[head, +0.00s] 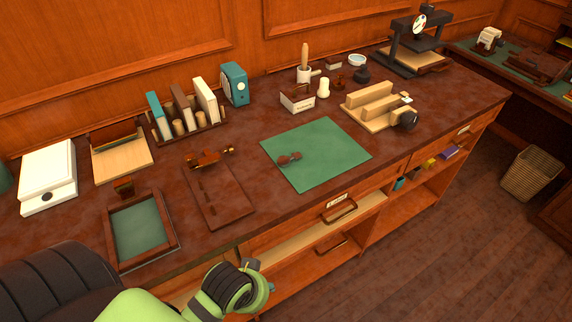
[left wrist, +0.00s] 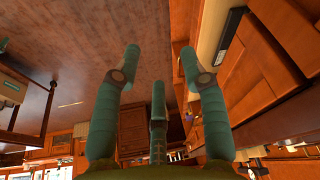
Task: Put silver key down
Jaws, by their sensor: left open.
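A small grey-brown object (head: 289,159) lies flat on the left part of the green mat (head: 330,146); it may be the silver key, but it is too small to be sure. My right gripper is in neither view.
The brown desk (head: 240,155) holds a framed green tray (head: 140,230), a clipboard-like board (head: 217,195), a book rack (head: 188,129) and a wooden block stand (head: 378,112). Open shelves and drawers lie under its front edge.

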